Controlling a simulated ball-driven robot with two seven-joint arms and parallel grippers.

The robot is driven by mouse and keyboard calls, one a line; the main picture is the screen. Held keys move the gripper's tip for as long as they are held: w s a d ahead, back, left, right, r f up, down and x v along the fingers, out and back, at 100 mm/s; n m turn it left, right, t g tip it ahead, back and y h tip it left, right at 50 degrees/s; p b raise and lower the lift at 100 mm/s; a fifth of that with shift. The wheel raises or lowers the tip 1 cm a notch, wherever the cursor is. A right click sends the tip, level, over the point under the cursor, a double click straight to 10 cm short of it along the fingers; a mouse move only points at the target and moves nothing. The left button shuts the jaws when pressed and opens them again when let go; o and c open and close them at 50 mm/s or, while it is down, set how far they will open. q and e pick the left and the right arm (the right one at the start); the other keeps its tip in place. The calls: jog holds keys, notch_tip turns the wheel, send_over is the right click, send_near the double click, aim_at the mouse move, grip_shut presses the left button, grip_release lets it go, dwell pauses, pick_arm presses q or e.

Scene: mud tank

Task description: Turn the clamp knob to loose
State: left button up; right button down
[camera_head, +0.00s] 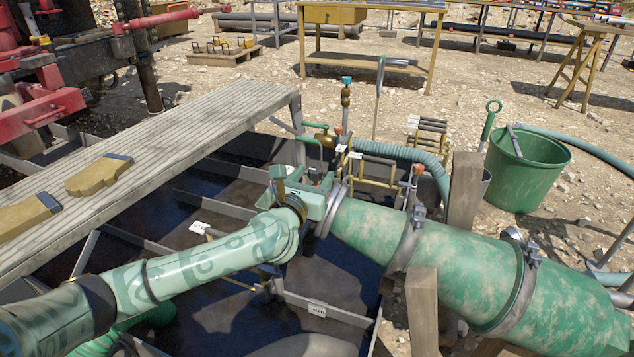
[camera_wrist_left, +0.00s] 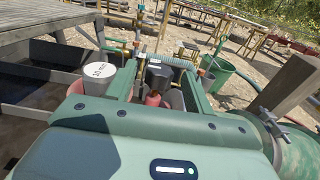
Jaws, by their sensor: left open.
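My left gripper (camera_head: 304,177) is open at the near end of the valve and pipe group in the head view. In the left wrist view its two green fingers (camera_wrist_left: 160,72) stand apart. Between them shows a dark round knob-like piece (camera_wrist_left: 158,76) with a red part (camera_wrist_left: 153,99) under it. This may be the clamp knob, but I cannot tell for sure. I cannot tell whether the fingers touch it. The gripper hides most of this spot in the head view. My right gripper is in neither view.
A large mottled green pipe (camera_head: 450,262) with metal clamp rings lies right of the gripper, beside wooden posts (camera_head: 463,195). A plank walkway (camera_head: 180,140) crosses at left above the dark tank. A green bucket (camera_head: 535,185) stands on gravel at right.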

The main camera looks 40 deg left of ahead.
pick_arm(q)
jog(key=shift+w+a+r, duration=0.1)
jog(key=shift+w, duration=0.1)
jog(key=shift+c, duration=0.3)
jog(key=c, duration=0.9)
